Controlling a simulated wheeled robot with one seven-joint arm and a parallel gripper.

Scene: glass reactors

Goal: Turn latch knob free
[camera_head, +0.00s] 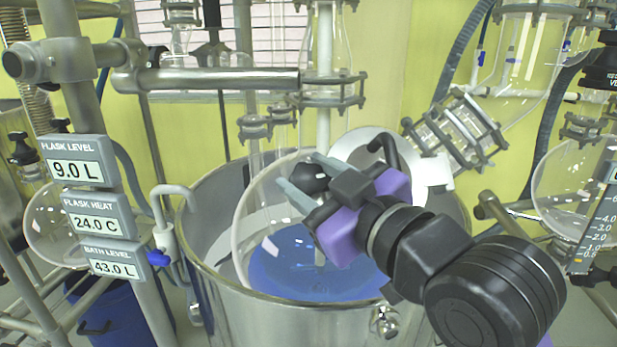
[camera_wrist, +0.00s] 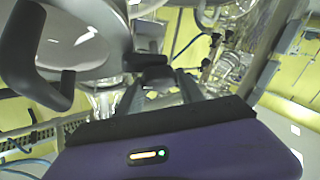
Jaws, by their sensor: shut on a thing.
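My gripper (camera_head: 308,181) reaches in from the right over the big metal vessel. Its grey fingers are closed on a black rounded knob (camera_head: 309,178), which I take to be the latch knob. In the wrist view the fingers (camera_wrist: 158,93) point away from the purple gripper body, with a dark knob-like part (camera_wrist: 151,62) at their tips. The knob's base and mount are largely hidden, so I cannot tell how far it is turned.
The steel bath (camera_head: 285,308) holds a glass flask with blue liquid (camera_head: 300,275). A pale round lid (camera_head: 352,148) with a black handle (camera_head: 385,150) stands behind my gripper; the handle looms close in the wrist view (camera_wrist: 22,60). Metal pipes (camera_head: 215,79) and glassware crowd around.

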